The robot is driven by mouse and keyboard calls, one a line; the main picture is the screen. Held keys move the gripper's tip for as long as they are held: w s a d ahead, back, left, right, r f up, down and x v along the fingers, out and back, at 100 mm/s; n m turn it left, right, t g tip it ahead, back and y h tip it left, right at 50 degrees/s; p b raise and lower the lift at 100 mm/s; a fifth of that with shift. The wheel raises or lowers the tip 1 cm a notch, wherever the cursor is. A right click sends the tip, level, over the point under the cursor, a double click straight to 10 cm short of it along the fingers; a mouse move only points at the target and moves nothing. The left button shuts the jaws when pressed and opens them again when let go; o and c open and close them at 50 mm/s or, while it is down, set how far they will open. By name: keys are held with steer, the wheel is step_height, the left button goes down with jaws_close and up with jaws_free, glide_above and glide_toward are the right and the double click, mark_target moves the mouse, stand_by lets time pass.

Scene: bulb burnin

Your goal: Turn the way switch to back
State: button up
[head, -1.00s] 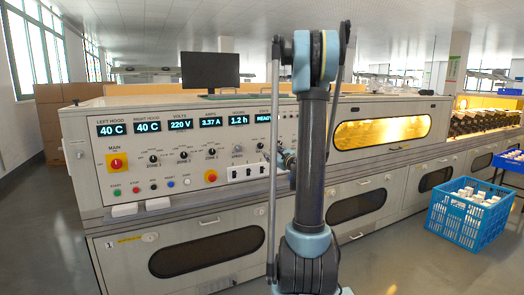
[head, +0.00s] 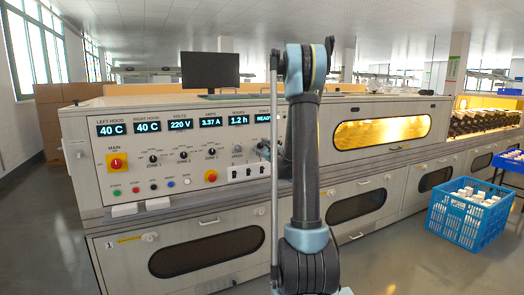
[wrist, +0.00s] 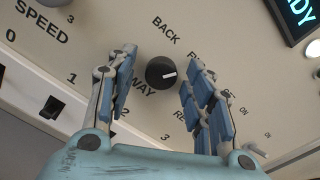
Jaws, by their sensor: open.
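The way switch (wrist: 161,73) is a round black knob with a white pointer line on the panel, between my fingers in the wrist view. Its pointer aims to the right in the picture, not at the word BACK printed above the knob. My gripper (wrist: 155,88) is open, with one finger on each side of the knob and gaps visible; contact is not seen. In the head view my gripper (head: 264,150) is small at the panel's right part, and my arm hides the way switch.
The speed knob (head: 237,149) and several rocker switches, including one at lower left in the wrist view (wrist: 51,107), are close by. A blue crate (head: 466,222) stands on the floor at right.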

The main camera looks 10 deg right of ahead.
steer(key=c, duration=1.1)
steer(key=shift+n, duration=0.3)
steer(key=n, duration=0.5)
steer(key=shift+o, duration=0.2)
steer(key=n, duration=0.6)
steer(key=shift+s, duration=0.1)
steer(key=shift+n, duration=0.3)
steer(key=o, duration=1.1)
steer(key=shift+c, duration=0.2)
